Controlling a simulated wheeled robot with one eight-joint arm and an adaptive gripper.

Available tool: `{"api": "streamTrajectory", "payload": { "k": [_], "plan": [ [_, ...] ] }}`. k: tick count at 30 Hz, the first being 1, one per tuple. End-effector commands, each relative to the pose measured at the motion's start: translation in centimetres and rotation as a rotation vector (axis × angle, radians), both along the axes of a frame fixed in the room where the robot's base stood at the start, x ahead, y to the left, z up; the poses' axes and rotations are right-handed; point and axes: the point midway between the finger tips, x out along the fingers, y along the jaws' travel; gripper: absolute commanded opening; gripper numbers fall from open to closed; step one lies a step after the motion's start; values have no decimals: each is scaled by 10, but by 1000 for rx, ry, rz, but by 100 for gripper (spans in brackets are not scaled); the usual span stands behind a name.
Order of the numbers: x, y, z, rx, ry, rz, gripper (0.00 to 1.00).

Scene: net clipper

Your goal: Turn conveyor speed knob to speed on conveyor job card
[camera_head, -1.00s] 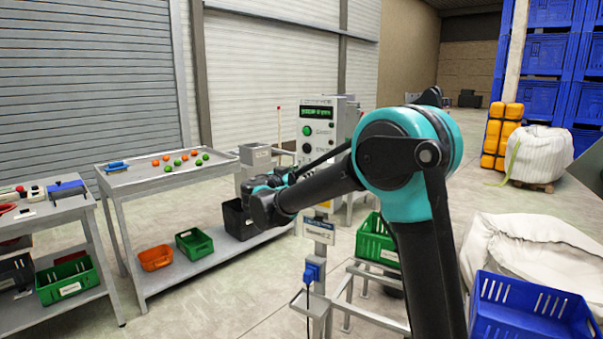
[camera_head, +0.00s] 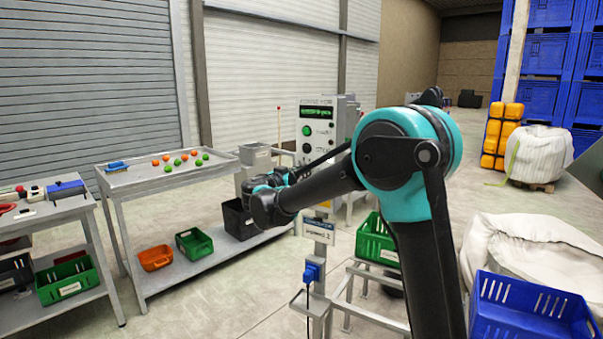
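A grey control cabinet (camera_head: 345,118) stands beyond my arm, with a lit green display (camera_head: 316,113) at the top of its front panel. Below the display are a green button (camera_head: 306,131) and a black round knob (camera_head: 306,148); the knob's pointer and scale are too small to read. A small white card (camera_head: 319,232) with a dark blue header is on a post in front of the cabinet; its small print cannot be read surely. My arm's dark wrist is left of and below the panel. My gripper's fingers cannot be made out there, nor any contact with the knob.
A grey table (camera_head: 150,180) at left holds orange and green balls and a blue tool. Crates stand on its lower shelf. A green crate (camera_head: 372,240), a blue crate (camera_head: 530,300) and white bags are at right. Open floor lies between the table and the post.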

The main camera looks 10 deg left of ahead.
Motion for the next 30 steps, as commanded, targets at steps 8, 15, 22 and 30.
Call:
{"api": "streamTrajectory", "payload": {
  "k": [8, 15, 22, 30],
  "plan": [
    [0, 0, 0, -139, 65, 0, 0],
    [0, 0, 0, -336, 157, 0, 0],
    [0, 0, 0, -536, 249, 0, 0],
    [0, 0, 0, -768, 357, 1, 0]
  ]
}}
